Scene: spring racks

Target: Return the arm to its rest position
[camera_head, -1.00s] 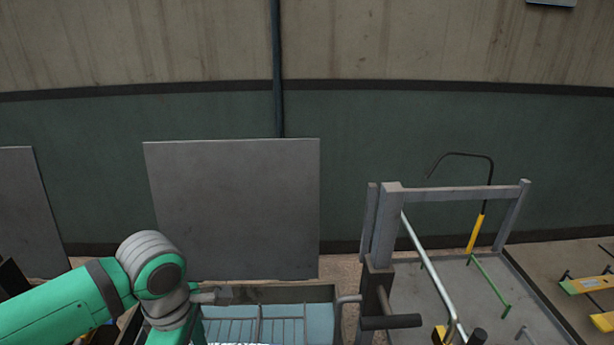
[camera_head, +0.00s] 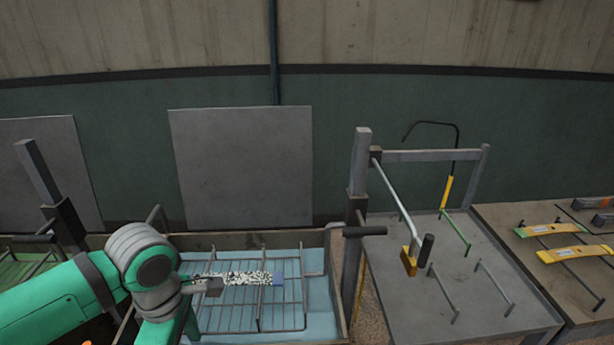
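My green and grey arm reaches in from the lower left. My gripper (camera_head: 213,287) points right over the left part of a wire rack (camera_head: 292,318) in a blue-lined tray. A black-and-white speckled strip (camera_head: 245,278) with a blue-grey right end lies on the rack. In the picture the gripper covers part of the strip's left end. The fingers are small and seen from the side, so their opening does not show. I cannot tell whether they touch the strip.
A grey-topped table (camera_head: 400,315) with pegs and an upright frame (camera_head: 430,156) stands right of the tray. Yellow strips (camera_head: 575,254) lie on a rack at far right. A grey panel (camera_head: 243,165) stands behind.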

